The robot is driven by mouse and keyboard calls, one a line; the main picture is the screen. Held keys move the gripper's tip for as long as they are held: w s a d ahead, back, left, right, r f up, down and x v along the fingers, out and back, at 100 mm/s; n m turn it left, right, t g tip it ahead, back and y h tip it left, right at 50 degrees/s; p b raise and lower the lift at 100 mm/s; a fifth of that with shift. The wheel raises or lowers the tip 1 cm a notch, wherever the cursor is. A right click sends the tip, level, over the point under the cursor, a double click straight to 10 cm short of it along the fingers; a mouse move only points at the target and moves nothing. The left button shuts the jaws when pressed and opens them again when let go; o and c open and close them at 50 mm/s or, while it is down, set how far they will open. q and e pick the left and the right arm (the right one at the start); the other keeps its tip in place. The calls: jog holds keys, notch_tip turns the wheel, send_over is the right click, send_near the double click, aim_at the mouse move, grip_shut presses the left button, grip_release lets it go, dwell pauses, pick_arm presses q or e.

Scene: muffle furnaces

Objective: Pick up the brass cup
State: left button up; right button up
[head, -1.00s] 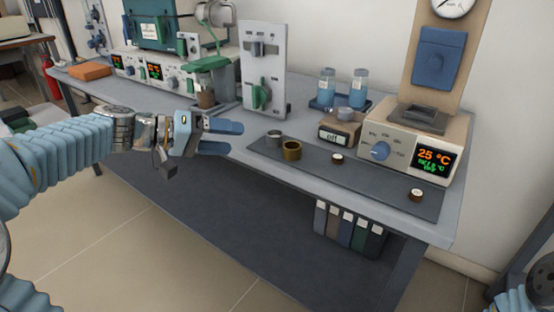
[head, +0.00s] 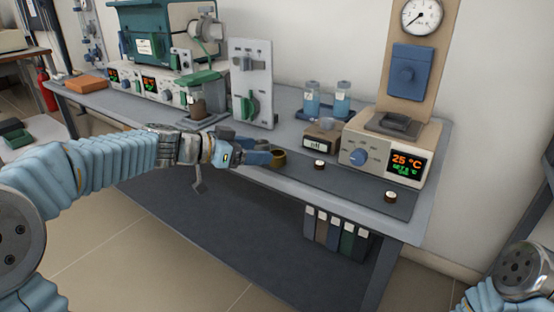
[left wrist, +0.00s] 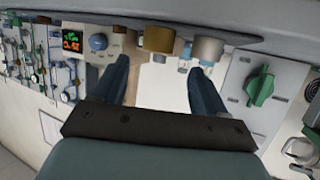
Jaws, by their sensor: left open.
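The brass cup (head: 279,157) stands on the dark mat near the table's front edge. It also shows in the left wrist view (left wrist: 158,38), where the picture is upside down and the cup lies ahead between the two fingers. My left gripper (head: 262,151) is open at the cup's left side, its fingertips close to it; whether they touch cannot be told. It also shows in the left wrist view (left wrist: 158,66) with nothing held. A silver-grey cup (left wrist: 207,49) is beside the brass one, near one fingertip, and is mostly hidden by my gripper in the head view. My right gripper is out of view.
Small brown pots with white tops (head: 319,164) (head: 390,196) stand on the mat (head: 350,188). A small display box (head: 321,137), blue-liquid bottles (head: 312,99) and a heater reading 25 °C (head: 388,146) stand behind. An upright grey panel (head: 251,75) stands behind my left gripper.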

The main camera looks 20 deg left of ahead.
aim_at(283, 153)
pick_arm(q)
jog(key=x, duration=0.5)
jog(key=shift+s+f+p, duration=0.2)
jog(key=shift+s+p, duration=0.05)
jog(key=shift+p, duration=0.15)
jog(key=shift+c, duration=0.3)
jog(key=c, duration=1.1)
jog(key=shift+r, duration=0.15)
